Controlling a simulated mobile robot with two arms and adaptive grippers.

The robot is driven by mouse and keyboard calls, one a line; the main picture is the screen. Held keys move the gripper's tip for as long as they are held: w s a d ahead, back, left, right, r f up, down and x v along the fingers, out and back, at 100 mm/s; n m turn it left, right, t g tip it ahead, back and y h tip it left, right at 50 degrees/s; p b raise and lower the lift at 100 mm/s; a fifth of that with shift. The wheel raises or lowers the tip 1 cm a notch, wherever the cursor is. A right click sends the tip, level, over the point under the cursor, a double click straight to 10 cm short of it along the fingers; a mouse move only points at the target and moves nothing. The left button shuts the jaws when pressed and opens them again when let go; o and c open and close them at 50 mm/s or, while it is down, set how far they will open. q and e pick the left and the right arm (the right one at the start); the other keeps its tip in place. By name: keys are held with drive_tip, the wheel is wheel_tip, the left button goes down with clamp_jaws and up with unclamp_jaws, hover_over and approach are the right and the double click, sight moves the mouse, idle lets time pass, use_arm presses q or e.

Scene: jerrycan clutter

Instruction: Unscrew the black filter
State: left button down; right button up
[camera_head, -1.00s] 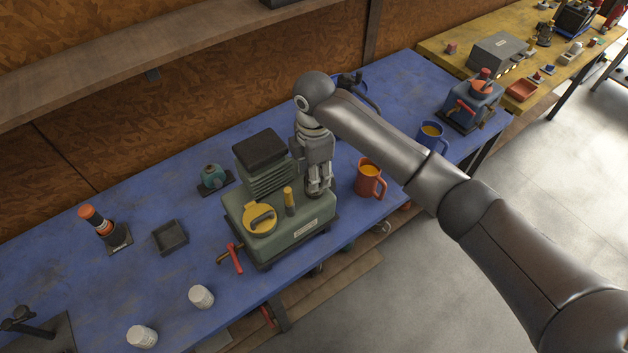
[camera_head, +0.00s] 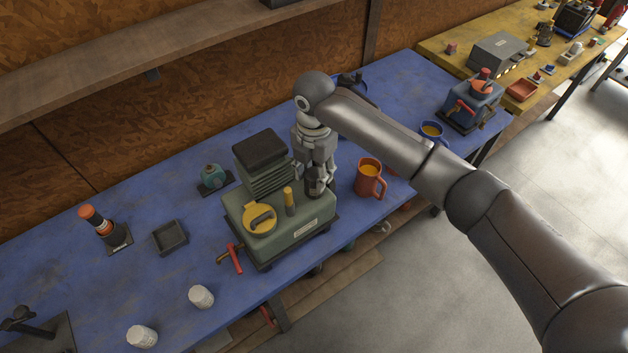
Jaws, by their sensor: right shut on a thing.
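A green machine (camera_head: 285,235) with a black ribbed top block (camera_head: 262,160), a yellow round cap (camera_head: 259,219) and a yellow-tipped post (camera_head: 289,200) stands on the blue table. The black filter (camera_head: 314,188) is a dark cylinder at the machine's back right corner, partly hidden by my fingers. My right gripper (camera_head: 317,180) comes down from above and is shut on the black filter. The filter appears upright on the machine; its lower edge is hard to make out. My left gripper is not in view.
An orange mug (camera_head: 369,178) stands close to the right of my gripper. A blue mug (camera_head: 432,133) and a blue machine (camera_head: 472,105) are farther right.

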sight(314, 173)
drive_tip(key=n, duration=0.5)
idle(0.3)
drive_tip(key=o, duration=0.7)
drive_tip(key=shift+r, duration=0.15)
drive_tip(key=shift+r, duration=1.4)
drive_tip(key=shift+o, duration=0.3)
